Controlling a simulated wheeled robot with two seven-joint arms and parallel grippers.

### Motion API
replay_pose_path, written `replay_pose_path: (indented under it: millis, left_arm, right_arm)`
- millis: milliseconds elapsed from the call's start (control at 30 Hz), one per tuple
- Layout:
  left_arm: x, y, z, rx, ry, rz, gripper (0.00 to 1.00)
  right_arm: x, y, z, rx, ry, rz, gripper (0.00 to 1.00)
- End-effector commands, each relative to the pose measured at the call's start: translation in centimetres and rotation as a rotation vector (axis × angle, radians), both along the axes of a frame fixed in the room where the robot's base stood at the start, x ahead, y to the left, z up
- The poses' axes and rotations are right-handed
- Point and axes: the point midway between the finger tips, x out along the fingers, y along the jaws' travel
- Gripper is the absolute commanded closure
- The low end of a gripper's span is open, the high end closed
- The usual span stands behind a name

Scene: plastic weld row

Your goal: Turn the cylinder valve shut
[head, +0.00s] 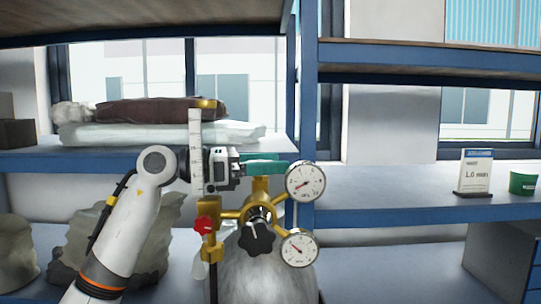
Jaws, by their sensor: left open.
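A grey gas cylinder (262,272) stands upright at the lower middle, with a brass valve body (261,188) on top. A teal handwheel (268,167) sits on top of the brass stem, seen nearly edge-on. My left gripper (240,168) is open at the left side of the handwheel. Its fingertips are close to the wheel's left end; I cannot tell whether they touch or straddle it. My left arm comes up from the lower left. My right gripper is not in view.
Two round gauges (305,182) and (299,249), a black knob (257,236), a red knob (204,225) and a clear scaled tube (195,135) crowd the valve. Behind are blue shelves (400,216) with sacks (150,133), a sign (476,172) and a green cup (522,184).

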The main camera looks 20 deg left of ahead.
Motion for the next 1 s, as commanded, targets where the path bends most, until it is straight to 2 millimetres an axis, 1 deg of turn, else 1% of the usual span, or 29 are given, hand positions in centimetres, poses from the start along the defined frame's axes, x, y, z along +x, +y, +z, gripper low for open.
replay_pose_path:
  millis: [100,367,467,633,667,833,1000]
  left_arm:
    - [0.28,-0.52,0.00,0.001,0.000,0.001,0.28]
    - [0.32,-0.58,-0.09,0.001,0.000,0.001,0.28]
    - [0.32,-0.57,-0.08,0.001,0.000,0.001,0.43]
    - [0.31,-0.56,-0.07,0.001,0.000,0.001,0.71]
    - [0.31,-0.56,-0.07,0.001,0.000,0.001,0.72]
    - [0.31,-0.55,-0.01,-0.001,0.002,-0.010,0.72]
    - [0.27,-0.57,0.08,-0.001,0.003,-0.062,0.72]
  right_arm:
    - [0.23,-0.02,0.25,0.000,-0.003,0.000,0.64]
    - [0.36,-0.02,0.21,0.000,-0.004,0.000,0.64]
    - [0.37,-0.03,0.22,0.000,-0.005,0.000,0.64]
    - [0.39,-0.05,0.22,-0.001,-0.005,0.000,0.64]
    - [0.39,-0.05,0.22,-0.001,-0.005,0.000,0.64]
    - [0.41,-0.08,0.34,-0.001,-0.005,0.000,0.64]
    - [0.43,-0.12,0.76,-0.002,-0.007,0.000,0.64]
